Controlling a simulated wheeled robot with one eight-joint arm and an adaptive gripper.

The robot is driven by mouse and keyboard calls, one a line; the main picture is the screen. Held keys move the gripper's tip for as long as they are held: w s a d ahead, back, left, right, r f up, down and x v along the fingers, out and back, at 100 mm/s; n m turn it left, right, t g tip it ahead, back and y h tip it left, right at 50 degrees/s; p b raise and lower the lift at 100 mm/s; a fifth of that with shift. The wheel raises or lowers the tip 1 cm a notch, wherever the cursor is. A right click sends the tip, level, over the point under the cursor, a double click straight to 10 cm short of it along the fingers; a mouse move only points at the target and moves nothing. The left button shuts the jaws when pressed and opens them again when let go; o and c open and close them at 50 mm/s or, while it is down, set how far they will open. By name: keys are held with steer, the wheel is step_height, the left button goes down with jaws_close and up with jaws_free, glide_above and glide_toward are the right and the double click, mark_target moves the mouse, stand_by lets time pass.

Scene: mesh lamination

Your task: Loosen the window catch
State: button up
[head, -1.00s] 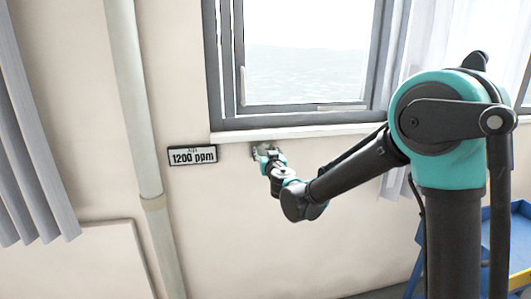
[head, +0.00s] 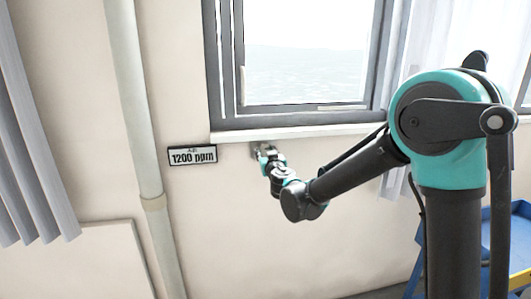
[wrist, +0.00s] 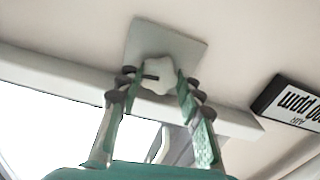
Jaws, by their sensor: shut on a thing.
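A pale lobed knob (wrist: 158,72) stands on a square grey plate (wrist: 190,48) on the wall, just under the window sill. My gripper (wrist: 155,82) has one finger on each side of the knob and is shut on it. In the head view my gripper (head: 264,153) reaches the wall below the sill and hides most of the knob and plate. Above it is the window (head: 305,60) with a dark grey frame and a light upright handle (head: 242,85) at its left side.
An air display reading 1200 ppm (head: 193,156) hangs on the wall to the left of my gripper. A vertical pipe (head: 133,100) runs further left. The sill (head: 300,133) juts out just above. A blue cart (head: 508,235) stands at the lower right.

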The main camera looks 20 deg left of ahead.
steer(key=n, duration=0.4)
steer(key=shift+n, duration=1.9)
steer(key=o, duration=1.2)
steer(key=shift+c, duration=0.2)
steer(key=shift+s, duration=0.1)
steer(key=v, duration=0.8)
